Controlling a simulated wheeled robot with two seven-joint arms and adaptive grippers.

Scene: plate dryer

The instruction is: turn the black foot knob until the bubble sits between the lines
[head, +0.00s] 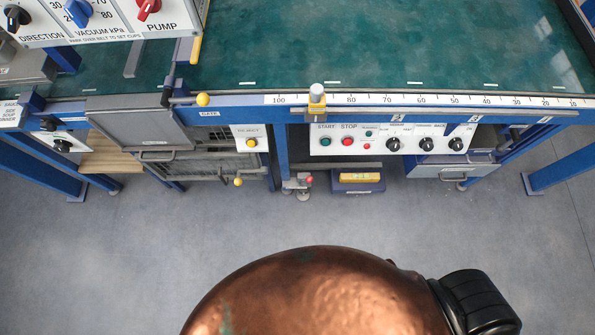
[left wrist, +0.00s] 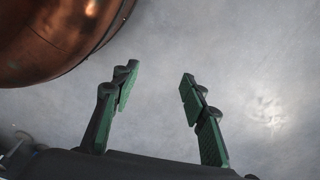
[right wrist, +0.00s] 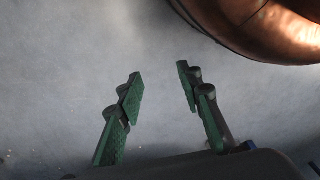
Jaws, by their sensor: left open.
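A yellow level vial (head: 360,178) sits on a dark blue block low under the table; the bubble and lines are too small to read. Left of it, a small foot fitting (head: 303,187) with a red knob stands near the floor at the blue leg. I cannot make out a black foot knob there. My left gripper (left wrist: 158,85) is open and empty over grey floor in the left wrist view. My right gripper (right wrist: 158,82) is open and empty over grey floor in the right wrist view. Neither gripper shows in the head view.
The table (head: 300,60) has a green top and blue frame. A control panel (head: 390,140) with buttons and black knobs hangs above the vial. A wire-fronted gate box (head: 205,155) stands left, a grey drawer (head: 450,170) right. The floor (head: 150,250) in front is clear.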

